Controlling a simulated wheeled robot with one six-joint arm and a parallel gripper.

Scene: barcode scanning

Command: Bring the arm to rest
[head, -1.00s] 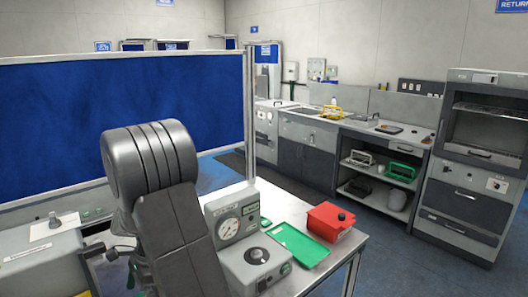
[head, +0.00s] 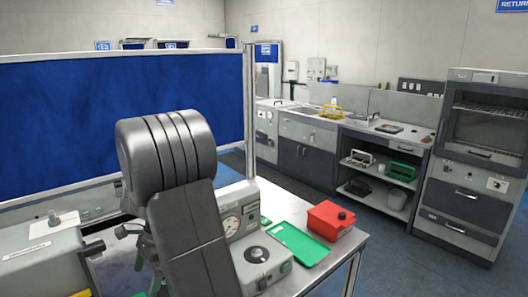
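My arm (head: 188,225) rises from the bottom of the head view, left of centre. A dark grey link leads up to a large ribbed, rounded joint (head: 165,150) in front of the blue screen. The arm is folded, and its far part is hidden behind this link. Small dark parts show just left of the link, but I cannot tell what they are. I cannot make out my gripper or its fingers, or whether it holds anything.
A bench close to the arm holds a grey gauge unit (head: 262,258), a green tray (head: 297,243) and a red box (head: 328,220). A grey device (head: 40,262) stands at left. A blue screen (head: 60,115) is behind. Counters stand farther right, with open floor before them.

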